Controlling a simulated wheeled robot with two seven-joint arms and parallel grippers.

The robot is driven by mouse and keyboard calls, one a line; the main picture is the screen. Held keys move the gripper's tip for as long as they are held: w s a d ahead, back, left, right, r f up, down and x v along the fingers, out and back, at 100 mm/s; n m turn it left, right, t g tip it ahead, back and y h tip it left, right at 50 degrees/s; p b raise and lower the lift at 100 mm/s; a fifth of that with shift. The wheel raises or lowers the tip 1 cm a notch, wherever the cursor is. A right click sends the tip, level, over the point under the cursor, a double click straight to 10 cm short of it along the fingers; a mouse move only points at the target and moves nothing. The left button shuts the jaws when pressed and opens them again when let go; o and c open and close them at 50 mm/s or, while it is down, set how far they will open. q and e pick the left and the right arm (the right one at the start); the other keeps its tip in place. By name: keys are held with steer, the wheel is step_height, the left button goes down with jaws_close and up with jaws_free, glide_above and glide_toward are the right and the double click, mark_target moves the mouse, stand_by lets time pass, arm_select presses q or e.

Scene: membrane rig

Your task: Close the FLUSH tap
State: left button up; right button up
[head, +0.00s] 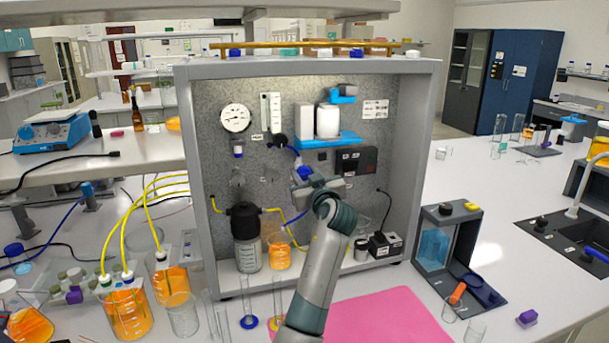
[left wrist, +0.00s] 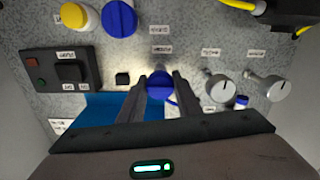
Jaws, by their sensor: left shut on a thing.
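The rig's grey speckled back panel (head: 270,165) carries several taps, a gauge and labels. My left gripper (head: 308,183) is in front of the middle of the panel, its arm rising from below. In the left wrist view my left gripper (left wrist: 160,84) has its two fingers on either side of a blue tap knob (left wrist: 158,88) and is shut on it. The same blue knob shows in the head view (head: 305,172), partly covered by the gripper. The small labels around it are too blurred to read, so I cannot tell which is FLUSH. My right gripper is not in view.
Two silver knobs (left wrist: 220,88) sit beside the held knob. A black switch box (head: 356,160) and a blue shelf (head: 328,141) with a white canister are close by. A dark-topped bottle (head: 246,235) and orange beaker (head: 279,252) stand below. A pink mat (head: 390,318) lies in front.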

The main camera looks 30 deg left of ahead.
arm_select(q)
steer(key=shift+m, duration=0.3)
steer(key=m, duration=0.3)
steer(key=m+p, duration=0.2)
steer(key=m, duration=0.2)
steer(key=shift+r+m, duration=0.15)
steer(key=shift+m, duration=0.25)
steer(key=m+p, duration=0.2)
steer(key=m, duration=0.2)
steer(key=shift+p, duration=0.3)
steer(key=m+p, duration=0.2)
steer(key=m, duration=0.1)
steer(key=shift+m, duration=0.4)
steer(key=shift+m+p, duration=0.65)
steer(key=shift+m, duration=0.25)
